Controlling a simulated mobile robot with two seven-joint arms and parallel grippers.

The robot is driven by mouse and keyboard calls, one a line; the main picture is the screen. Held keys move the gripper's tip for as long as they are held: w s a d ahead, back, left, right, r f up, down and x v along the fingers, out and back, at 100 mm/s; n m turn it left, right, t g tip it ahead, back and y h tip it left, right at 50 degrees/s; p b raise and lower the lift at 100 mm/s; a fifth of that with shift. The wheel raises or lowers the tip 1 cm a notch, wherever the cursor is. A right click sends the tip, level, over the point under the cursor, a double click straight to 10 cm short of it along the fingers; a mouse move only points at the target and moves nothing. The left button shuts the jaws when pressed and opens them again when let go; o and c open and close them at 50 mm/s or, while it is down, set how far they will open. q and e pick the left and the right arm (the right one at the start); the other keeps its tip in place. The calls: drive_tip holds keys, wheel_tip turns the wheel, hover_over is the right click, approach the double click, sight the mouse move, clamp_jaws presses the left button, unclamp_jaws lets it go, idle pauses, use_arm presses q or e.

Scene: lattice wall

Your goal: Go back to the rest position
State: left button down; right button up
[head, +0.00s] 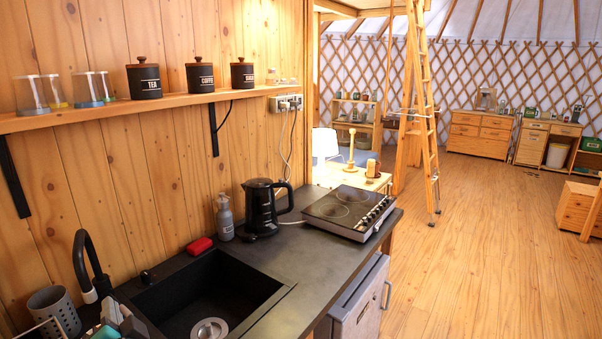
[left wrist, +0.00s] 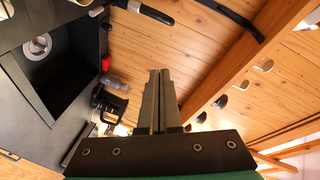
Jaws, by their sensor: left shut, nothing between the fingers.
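My left gripper (left wrist: 159,74) shows in the left wrist view with its two grey fingers together and nothing between them. It is over the counter side of the kitchen, with the sink to the left in that view and the plank wall and shelf to the right. In the head view, small grey and green shapes stand at the bottom left edge; I cannot tell clearly which of them belong to the gripper. My right gripper is in neither view.
The counter holds a black sink (head: 228,292), black tap (head: 85,262), red sponge (head: 199,245), soap bottle (head: 225,217), kettle (head: 262,208) and hob (head: 350,211). A shelf (head: 170,105) with jars and glasses juts from the wall. Open floor (head: 490,240) lies to the right.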

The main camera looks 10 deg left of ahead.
use_arm(q)
drive_tip(key=s+d+f+n+g+h, duration=0.1)
drive_tip(key=s+d+f+g+h, duration=0.1)
drive_tip(key=s+d+f+h, duration=0.25)
drive_tip(key=s+d+f+g+h, duration=0.1)
drive_tip(key=d+f+h, duration=0.2)
drive_tip(key=d+f, duration=0.35)
drive_tip(key=s+d+f+g+h, duration=0.5)
drive_tip(key=s+d+f, duration=0.35)
drive_tip(key=s, duration=0.25)
wheel_tip(320, 180, down, 28)
drive_tip(key=s+r+g+b, duration=0.1)
drive_tip(key=b, duration=0.7)
drive_tip(key=s+a+f+b, duration=0.1)
drive_tip(key=s+f+b, duration=0.3)
drive_tip(key=s+f, duration=0.4)
drive_tip(key=s+a+f+g+b, duration=0.1)
drive_tip(key=s+f+b, duration=0.3)
drive_tip(key=f, duration=1.3)
drive_tip(key=s, duration=0.4)
drive_tip(key=shift+s+a+y+b, duration=0.15)
drive_tip(key=shift+a+y+b, duration=0.1)
drive_tip(key=shift+y+b, duration=0.1)
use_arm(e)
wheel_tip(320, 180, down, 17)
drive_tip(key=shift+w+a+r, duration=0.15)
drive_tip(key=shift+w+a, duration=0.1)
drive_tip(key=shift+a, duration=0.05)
